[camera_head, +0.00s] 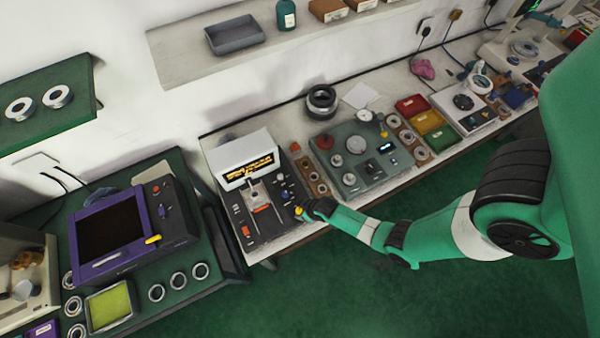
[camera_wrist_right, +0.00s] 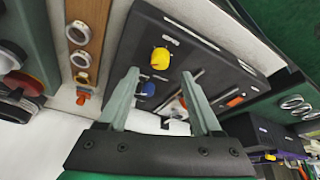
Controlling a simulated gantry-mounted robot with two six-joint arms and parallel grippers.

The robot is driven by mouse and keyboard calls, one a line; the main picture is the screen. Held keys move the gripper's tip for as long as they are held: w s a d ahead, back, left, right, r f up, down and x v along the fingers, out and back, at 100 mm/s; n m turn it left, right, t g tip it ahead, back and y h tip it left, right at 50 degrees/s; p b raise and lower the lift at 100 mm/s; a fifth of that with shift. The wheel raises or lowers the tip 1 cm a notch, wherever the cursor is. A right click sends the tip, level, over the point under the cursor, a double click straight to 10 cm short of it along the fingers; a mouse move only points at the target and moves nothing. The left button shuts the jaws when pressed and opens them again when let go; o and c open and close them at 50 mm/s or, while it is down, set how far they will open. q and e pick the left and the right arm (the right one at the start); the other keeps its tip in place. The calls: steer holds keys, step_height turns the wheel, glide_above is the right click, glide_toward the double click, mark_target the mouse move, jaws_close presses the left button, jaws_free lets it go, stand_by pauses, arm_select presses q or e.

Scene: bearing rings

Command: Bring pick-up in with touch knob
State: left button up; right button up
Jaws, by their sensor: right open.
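A dark control panel (camera_head: 262,222) with a white-hooded, orange-lit display (camera_head: 249,165) stands on the pale bench. A yellow knob (camera_head: 299,211) sits near its front right corner. My right gripper (camera_head: 305,209) is beside this knob and partly covers that corner. In the right wrist view the yellow knob (camera_wrist_right: 160,58) lies just beyond my open fingertips (camera_wrist_right: 160,73), roughly centred between them. Contact cannot be told. A blue knob (camera_wrist_right: 147,89) shows nearby, close to the left finger. A small light mechanism (camera_head: 256,191) stands mid-panel; I cannot tell whether it is the pick-up. My left gripper is out of view.
A wooden strip with rings (camera_head: 310,173) and a grey-green instrument (camera_head: 362,152) stand right of the panel. A purple-framed screen unit (camera_head: 113,232) is on the green bench at left. A shelf (camera_head: 275,45) runs above. Green floor is open in front.

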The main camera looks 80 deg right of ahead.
mark_target(299, 210)
steer(key=b+x, duration=0.2)
steer(key=x, duration=0.3)
steer(key=shift+w+f, duration=0.1)
steer(key=shift+f, duration=0.15)
jaws_close()
